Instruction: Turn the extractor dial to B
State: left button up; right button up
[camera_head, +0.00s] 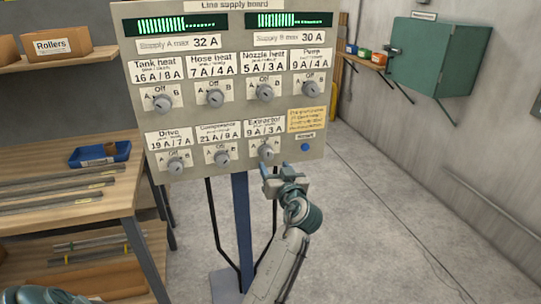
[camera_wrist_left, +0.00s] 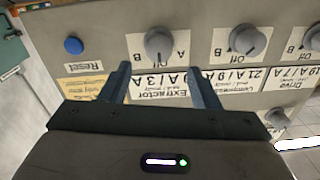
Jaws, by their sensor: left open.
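The extractor dial (camera_head: 266,152) is a grey round knob at the right end of the lower row on the line supply board (camera_head: 190,112). In the left wrist view, which is upside down, the extractor dial (camera_wrist_left: 158,44) has A to its right and B to its left. My left gripper (camera_head: 284,176) is open, just below and in front of the dial in the head view. In the left wrist view, its fingers (camera_wrist_left: 160,78) are apart over the Extractor label, with the dial just beyond the tips. Nothing is between them.
The compressor dial (camera_head: 222,157) is beside the extractor dial. A blue reset button (camera_head: 305,147) is on its other side, under a yellow notice (camera_head: 307,119). A wooden shelf unit (camera_head: 75,205) stands left. Grey floor (camera_head: 375,215) is open on the right.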

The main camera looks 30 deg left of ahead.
aim_at(268, 156)
pick_arm(q)
jog(key=p+x, duration=0.1)
jog(key=x, duration=0.5)
jog(key=shift+w+a+f, duration=0.1)
jog(key=shift+w+a, duration=0.1)
jog(key=shift+w, duration=0.15)
pick_arm(e)
jog(key=s+f, duration=0.2)
jog(key=s, duration=0.2)
jog(key=shift+s+d+f, duration=0.1)
jog(key=shift+d+f, duration=0.2)
jog(key=shift+f, duration=0.1)
pick_arm(q)
jog(key=c, duration=1)
